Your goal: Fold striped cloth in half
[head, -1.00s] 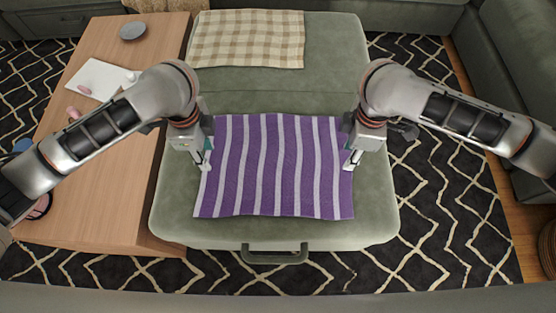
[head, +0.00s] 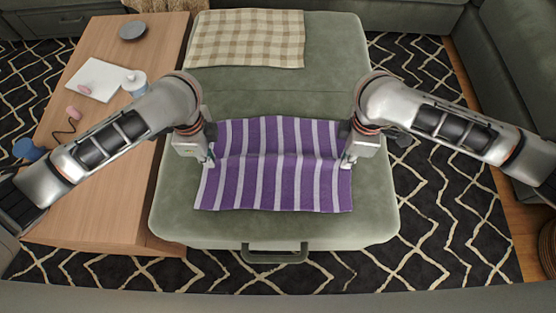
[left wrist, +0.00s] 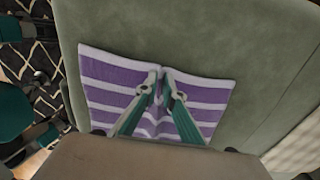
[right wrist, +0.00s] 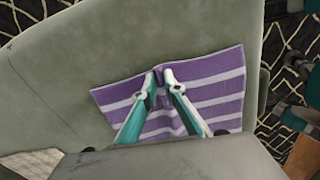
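The purple cloth with white stripes (head: 268,185) lies on the green ottoman, with a raised crease running across it between my two grippers. My left gripper (head: 208,160) is at the cloth's left edge, its fingertips closed together on pinched fabric; the cloth (left wrist: 115,80) bunches at the tips in the left wrist view. My right gripper (head: 348,162) is at the right edge, also closed on the fabric; the cloth (right wrist: 215,80) puckers at its tips in the right wrist view. The near part of the cloth lies flat; the fingertips are partly hidden in the head view.
The green ottoman (head: 275,235) has free room around the cloth. A beige checked cloth (head: 247,38) lies at its far end. A wooden table (head: 110,200) stands at left with a white jar (head: 134,80), a grey dish (head: 132,31) and small items.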

